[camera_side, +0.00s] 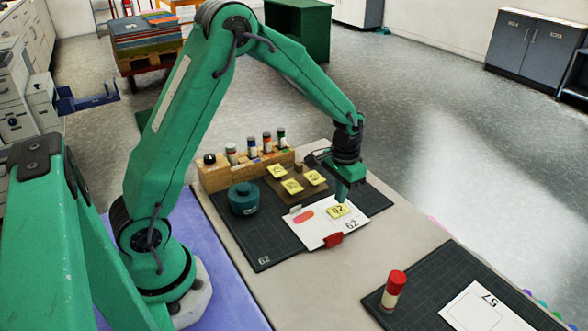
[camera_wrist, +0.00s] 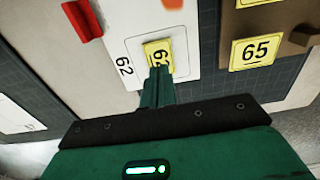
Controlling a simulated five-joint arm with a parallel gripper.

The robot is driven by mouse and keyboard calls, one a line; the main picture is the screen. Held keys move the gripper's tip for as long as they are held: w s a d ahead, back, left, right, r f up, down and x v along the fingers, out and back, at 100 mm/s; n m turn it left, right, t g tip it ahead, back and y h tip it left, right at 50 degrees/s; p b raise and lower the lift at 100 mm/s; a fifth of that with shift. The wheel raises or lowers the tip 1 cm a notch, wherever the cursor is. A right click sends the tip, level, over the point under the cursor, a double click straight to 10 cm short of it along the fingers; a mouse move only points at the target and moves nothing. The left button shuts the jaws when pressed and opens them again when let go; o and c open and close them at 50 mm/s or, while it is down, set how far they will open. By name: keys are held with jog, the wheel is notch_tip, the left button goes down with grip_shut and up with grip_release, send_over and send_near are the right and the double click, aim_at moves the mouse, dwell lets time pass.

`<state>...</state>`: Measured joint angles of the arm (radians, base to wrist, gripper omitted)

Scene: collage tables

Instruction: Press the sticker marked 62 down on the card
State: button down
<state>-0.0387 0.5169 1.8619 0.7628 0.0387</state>
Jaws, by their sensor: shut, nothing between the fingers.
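The yellow sticker marked 62 (camera_side: 338,212) lies on the white card (camera_side: 312,230), near the card's printed 62. The sticker also shows in the wrist view (camera_wrist: 157,48), with its lower part hidden by my fingertips. The card (camera_wrist: 133,22) lies on the dark cutting mat. My gripper (camera_side: 341,199) points down, shut and empty, with its tips at the sticker's near edge in the wrist view (camera_wrist: 158,71). I cannot tell whether the tips touch the sticker.
A red clip (camera_side: 333,240) sits at the card's edge. A brown board (camera_side: 270,186) holds several yellow stickers, including 65 (camera_wrist: 257,50). A teal round container (camera_side: 243,198) and a wooden bottle rack (camera_side: 221,180) stand behind. A red-capped tube (camera_side: 394,290) stands near card 57 (camera_side: 485,312).

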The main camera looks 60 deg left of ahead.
jog(key=shift+r, duration=1.9)
jog(key=shift+r, duration=0.15)
jog(key=s+r+t, duration=0.3)
jog(key=s+r, duration=0.6)
jog(key=r, duration=0.3)
jog(key=s+d+r+t, duration=0.1)
jog(key=s+r, duration=0.3)
jog(key=s, duration=0.9)
jog(key=shift+s+d+r+t, duration=0.15)
jog(key=shift+s+d+t, duration=0.15)
jog(key=shift+t, duration=0.5)
